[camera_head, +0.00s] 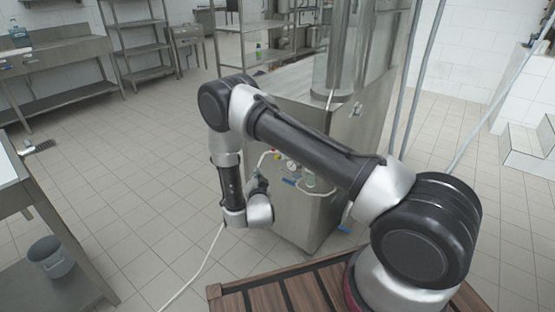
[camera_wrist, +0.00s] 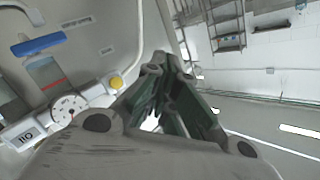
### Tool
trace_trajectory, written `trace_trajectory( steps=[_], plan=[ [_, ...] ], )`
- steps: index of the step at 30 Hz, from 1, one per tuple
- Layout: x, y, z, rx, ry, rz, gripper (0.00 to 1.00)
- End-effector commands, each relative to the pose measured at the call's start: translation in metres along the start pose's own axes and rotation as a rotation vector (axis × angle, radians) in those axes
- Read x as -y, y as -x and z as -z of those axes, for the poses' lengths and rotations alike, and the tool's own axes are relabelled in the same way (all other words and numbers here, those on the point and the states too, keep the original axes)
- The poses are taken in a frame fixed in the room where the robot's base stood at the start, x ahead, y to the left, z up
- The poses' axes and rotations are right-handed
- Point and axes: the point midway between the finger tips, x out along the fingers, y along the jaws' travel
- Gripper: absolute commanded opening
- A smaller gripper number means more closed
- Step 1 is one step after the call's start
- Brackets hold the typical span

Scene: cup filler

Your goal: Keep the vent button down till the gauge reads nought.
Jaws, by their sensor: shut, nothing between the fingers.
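A round white gauge (camera_wrist: 68,108) shows on the machine's front panel at the left of the wrist view; its needle is too small to read. It also shows in the head view (camera_head: 291,165). A yellow round button (camera_wrist: 116,82) sits beside the gauge; its label cannot be read, so I cannot tell if it is the vent button. My gripper (camera_wrist: 158,68) is shut and empty. Its tips are to the right of the yellow button in the wrist view and look apart from it. In the head view my gripper (camera_head: 260,184) is in front of the panel, partly hidden by my wrist.
The steel machine (camera_head: 315,215) also carries a blue handle (camera_wrist: 38,44), a sight tube with a red line (camera_wrist: 47,85) and a small plate reading 110 (camera_wrist: 24,135). A pale hose (camera_head: 203,268) runs over the floor.

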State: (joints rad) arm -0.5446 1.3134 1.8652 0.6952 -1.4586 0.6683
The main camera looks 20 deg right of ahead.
Motion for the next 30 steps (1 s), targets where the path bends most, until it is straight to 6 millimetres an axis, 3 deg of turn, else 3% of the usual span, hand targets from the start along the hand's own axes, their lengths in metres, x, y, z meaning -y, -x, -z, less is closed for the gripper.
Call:
trace_trajectory(
  steps=[11, 30],
  plan=[
    [-0.003, -0.003, 0.002, 0.002, 0.0, -0.002, 0.0],
    [-0.041, -0.056, 0.04, 0.002, 0.0, -0.003, 0.0]
  ],
)
